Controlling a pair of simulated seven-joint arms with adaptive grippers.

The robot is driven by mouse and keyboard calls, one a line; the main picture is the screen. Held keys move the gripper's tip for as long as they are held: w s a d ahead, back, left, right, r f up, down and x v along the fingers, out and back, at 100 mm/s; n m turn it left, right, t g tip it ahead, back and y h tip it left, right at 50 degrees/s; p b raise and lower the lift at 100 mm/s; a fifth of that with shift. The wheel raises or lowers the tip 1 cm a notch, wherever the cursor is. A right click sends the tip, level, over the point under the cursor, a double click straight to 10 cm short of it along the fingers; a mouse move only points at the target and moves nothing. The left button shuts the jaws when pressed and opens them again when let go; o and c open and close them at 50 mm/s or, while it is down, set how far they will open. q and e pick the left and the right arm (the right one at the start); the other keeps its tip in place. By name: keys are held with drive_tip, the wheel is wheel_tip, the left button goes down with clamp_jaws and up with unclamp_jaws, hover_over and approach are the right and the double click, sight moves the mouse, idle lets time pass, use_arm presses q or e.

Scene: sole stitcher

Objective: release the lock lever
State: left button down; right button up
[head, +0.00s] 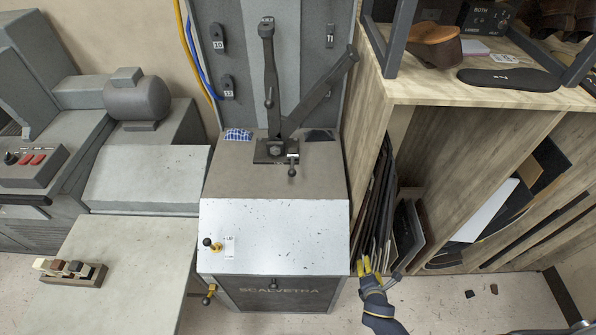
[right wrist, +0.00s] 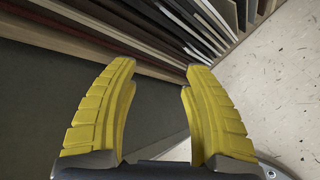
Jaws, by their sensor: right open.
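The sole stitcher (head: 275,220) stands in the middle of the head view, with a pale sloping front panel. A small lever with a black ball and brass fitting (head: 211,244) sits at the panel's left, beside a white tag (head: 229,246) whose print is too small to read. A brass valve-like handle (head: 209,295) is lower on the left side. Another short black lever (head: 292,167) hangs below the stitcher's head. I cannot tell for sure which is the lock lever. My right gripper (head: 371,264) is open and empty, right of the stitcher; its yellow fingers (right wrist: 160,72) are apart. My left gripper is out of view.
A bench (head: 125,265) with a small wooden rack (head: 72,272) stands at left. Floor shows at the lower right.

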drive_tip(key=w+a+r+n+t, duration=0.1)
drive_tip(key=w+r+n+t, duration=0.25)
drive_tip(key=r, duration=0.65)
drive_tip(key=w+r+n+t, duration=0.2)
drive_tip(key=w+r+n, duration=0.25)
drive_tip(key=r, duration=0.55)
drive_tip(key=n+t+y, duration=0.2)
drive_tip(key=n+y, duration=0.4)
drive_tip(key=n, duration=0.1)
approach(293, 176)
drive_tip(key=shift+g, duration=0.25)
drive_tip(key=x, duration=1.1)
drive_tip(key=shift+w+r, duration=0.15)
drive_tip(key=shift+w, duration=0.15)
drive_tip(key=shift+c, duration=0.5)
clamp_jaws()
